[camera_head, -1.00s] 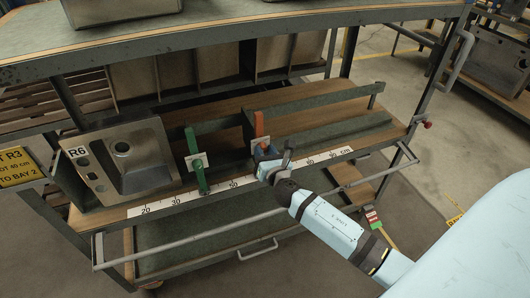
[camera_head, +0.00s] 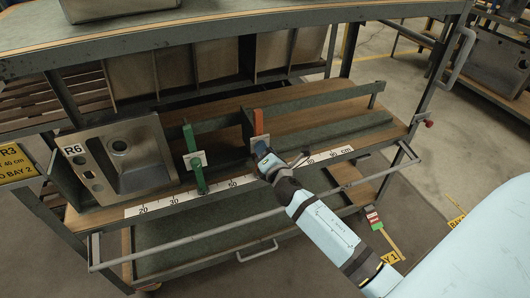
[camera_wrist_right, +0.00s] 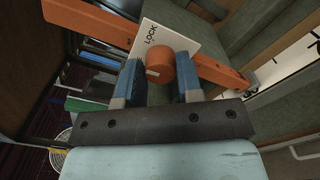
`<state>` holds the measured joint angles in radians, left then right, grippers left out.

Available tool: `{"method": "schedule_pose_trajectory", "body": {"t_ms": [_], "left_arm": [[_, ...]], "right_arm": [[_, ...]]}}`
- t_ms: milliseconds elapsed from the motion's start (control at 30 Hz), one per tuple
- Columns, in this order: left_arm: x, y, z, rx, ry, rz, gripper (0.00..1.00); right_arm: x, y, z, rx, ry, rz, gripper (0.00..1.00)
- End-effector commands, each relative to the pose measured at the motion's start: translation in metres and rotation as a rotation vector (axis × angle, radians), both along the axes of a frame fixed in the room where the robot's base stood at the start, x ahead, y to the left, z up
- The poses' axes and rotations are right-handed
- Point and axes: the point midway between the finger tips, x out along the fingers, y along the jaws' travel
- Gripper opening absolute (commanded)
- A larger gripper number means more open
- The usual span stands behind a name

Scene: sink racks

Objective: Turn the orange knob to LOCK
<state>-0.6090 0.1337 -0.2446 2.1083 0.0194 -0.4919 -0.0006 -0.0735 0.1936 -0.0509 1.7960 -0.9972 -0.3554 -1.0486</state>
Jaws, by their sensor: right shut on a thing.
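The orange knob (camera_wrist_right: 159,67) is a short round peg on an orange bar (camera_wrist_right: 205,62), beside a white plate (camera_wrist_right: 166,38) lettered LOCK in the right wrist view. In the head view the orange bar (camera_head: 257,122) stands nearly upright on the lower shelf, with its white plate (camera_head: 260,142) partly hidden by my right gripper (camera_head: 262,153). In the right wrist view my right gripper (camera_wrist_right: 159,82) has its blue fingers on either side of the knob and is shut on it. My left gripper is not in view.
A green bar (camera_head: 190,138) with a white plate stands left of the orange one. A steel sink (camera_head: 138,155) marked R6 is farther left. A centimetre scale (camera_head: 217,187) runs along the shelf front. A grey rail (camera_head: 240,234) crosses before the shelf; the upper shelf (camera_head: 230,27) overhangs.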

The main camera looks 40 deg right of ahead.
Motion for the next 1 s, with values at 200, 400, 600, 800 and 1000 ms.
{"method": "schedule_pose_trajectory", "body": {"t_ms": [200,400,600,800,1000], "left_arm": [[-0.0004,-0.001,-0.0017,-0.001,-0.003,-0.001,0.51],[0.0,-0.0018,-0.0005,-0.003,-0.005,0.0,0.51],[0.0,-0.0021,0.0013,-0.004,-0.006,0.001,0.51],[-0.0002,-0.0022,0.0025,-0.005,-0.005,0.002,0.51],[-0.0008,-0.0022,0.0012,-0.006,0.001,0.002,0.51]], "right_arm": [[-0.0004,0.0,-0.0016,0.2,-0.047,-0.001,0.1],[-0.0004,-0.0001,-0.0016,0.386,-0.092,-0.002,0.1],[-0.0003,-0.0002,-0.0018,0.556,-0.132,-0.001,0.1],[-0.0003,0.0,-0.0022,0.689,-0.164,-0.001,0.1],[-0.0003,-0.0003,-0.0023,0.778,-0.186,-0.001,0.1]]}}
